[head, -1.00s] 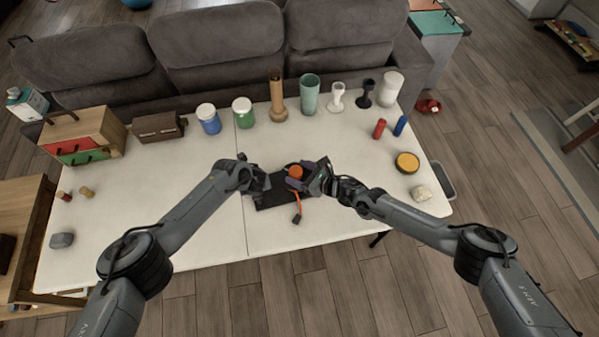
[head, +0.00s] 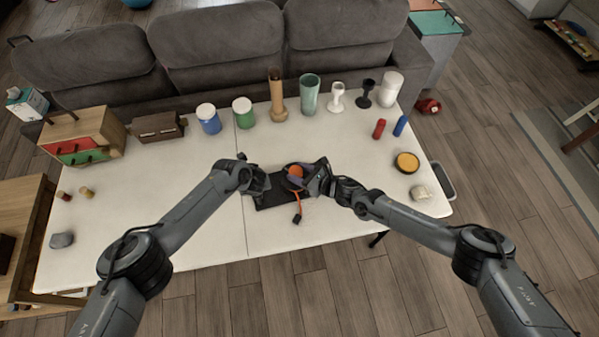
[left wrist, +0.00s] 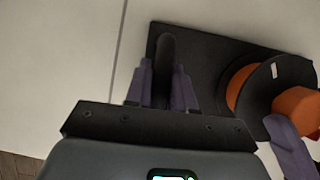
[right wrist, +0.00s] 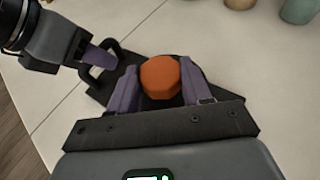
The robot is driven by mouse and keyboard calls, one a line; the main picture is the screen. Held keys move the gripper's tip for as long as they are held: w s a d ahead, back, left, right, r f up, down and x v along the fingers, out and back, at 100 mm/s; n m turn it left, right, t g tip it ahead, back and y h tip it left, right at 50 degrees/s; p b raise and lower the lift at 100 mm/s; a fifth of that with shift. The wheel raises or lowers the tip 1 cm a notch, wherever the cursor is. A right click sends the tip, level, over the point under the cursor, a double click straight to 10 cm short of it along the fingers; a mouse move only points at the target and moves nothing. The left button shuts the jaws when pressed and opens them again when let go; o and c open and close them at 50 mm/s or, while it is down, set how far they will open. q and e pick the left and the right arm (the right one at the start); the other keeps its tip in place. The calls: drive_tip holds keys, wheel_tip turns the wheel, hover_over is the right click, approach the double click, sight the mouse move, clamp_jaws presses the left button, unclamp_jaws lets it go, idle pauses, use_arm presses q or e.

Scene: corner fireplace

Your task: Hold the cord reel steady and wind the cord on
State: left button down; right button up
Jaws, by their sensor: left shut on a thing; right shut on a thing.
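The cord reel is on a dark base plate (head: 268,203) lying on the white table. It has an orange drum and a black disc, seen in the left wrist view (left wrist: 262,90). My left gripper (left wrist: 162,85) is shut on the dark upright handle (left wrist: 165,55) at the plate's left end. My right gripper (right wrist: 160,85) is shut on the orange knob (right wrist: 160,78) on top of the reel. An orange cord (head: 298,203) runs from the reel toward the table's front, ending in a black plug (head: 297,218). The right gripper partly hides the reel in the head view.
Jars, vases and goblets (head: 337,97) line the table's back edge by the grey sofa. A small wooden drawer box (head: 85,140) stands at left. A yellow-topped round thing (head: 406,162) and a pale stone (head: 421,192) lie at right. The table's front is mostly clear.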

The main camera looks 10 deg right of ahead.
drive_tip(key=shift+s+a+f+m+t+h, duration=0.1)
drive_tip(key=shift+m+t+h, duration=0.3)
drive_tip(key=shift+m+h, duration=0.15)
drive_tip(key=shift+s+a+m+t+h, duration=0.1)
drive_tip(key=shift+m+t+h, duration=0.3)
drive_tip(key=shift+m+h, duration=0.15)
drive_tip(key=m+h, duration=0.1)
drive_tip(key=m+t+h, duration=0.1)
drive_tip(key=m+h, duration=0.1)
drive_tip(key=m+t+h, duration=0.1)
drive_tip(key=shift+a+h, duration=0.3)
drive_tip(key=m+h, duration=0.4)
drive_tip(key=shift+a+h, duration=0.2)
drive_tip(key=shift+h, duration=0.1)
drive_tip(key=shift+m+h, duration=0.9)
drive_tip(key=shift+m, duration=0.1)
drive_tip(key=shift+h, duration=0.3)
drive_tip(key=o, duration=1.1)
drive_tip(key=shift+c, duration=0.2)
